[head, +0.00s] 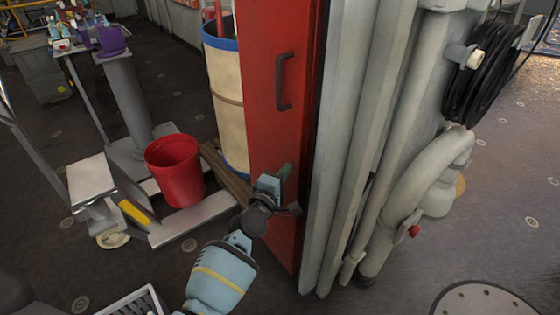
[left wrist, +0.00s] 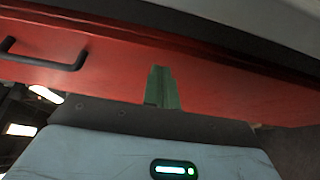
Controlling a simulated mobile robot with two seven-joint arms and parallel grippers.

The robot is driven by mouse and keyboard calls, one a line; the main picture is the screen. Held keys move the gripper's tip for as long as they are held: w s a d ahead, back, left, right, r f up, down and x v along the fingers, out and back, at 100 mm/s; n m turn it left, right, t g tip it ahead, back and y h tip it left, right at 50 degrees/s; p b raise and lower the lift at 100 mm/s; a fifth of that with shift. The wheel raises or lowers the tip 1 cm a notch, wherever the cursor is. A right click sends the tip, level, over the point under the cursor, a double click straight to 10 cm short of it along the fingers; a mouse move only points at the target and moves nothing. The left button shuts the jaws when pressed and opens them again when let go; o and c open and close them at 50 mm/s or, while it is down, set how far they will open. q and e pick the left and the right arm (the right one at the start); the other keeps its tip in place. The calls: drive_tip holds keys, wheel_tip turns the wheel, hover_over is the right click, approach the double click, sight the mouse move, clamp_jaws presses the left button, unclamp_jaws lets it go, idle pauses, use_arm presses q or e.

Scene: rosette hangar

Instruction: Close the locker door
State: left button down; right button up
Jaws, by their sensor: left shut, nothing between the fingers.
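The red locker door (head: 275,130) stands upright in the middle of the head view, beside grey vertical panels. Its dark bar handle (head: 284,82) is on the upper part of the face. My left gripper (head: 285,172) is at the lower part of the door, well below the handle. Its green fingers are together and empty. In the left wrist view the fingers (left wrist: 162,88) point at the red door face (left wrist: 215,85), with the handle (left wrist: 45,55) off to the left. Whether they touch the door I cannot tell. The locker's inside is hidden. My right gripper is not in view.
A tan drum (head: 228,105) with a blue rim stands left of the door. A red bucket (head: 174,168) is near a grey stand's base. A thick grey pipe (head: 405,185) and a coiled black hose (head: 480,85) are at right. Open floor lies beyond at right.

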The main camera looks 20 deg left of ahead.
use_arm(q)
drive_tip(key=s+d+p, duration=0.1)
drive_tip(key=s+d, duration=0.2)
drive_tip(key=s, duration=0.1)
drive_tip(key=shift+s+d, duration=0.35)
drive_tip(key=shift+d, duration=0.05)
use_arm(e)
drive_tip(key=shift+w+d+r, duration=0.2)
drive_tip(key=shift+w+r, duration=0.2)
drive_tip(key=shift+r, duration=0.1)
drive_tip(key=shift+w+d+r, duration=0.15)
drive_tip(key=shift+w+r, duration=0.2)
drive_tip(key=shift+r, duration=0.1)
use_arm(q)
drive_tip(key=shift+f, duration=0.15)
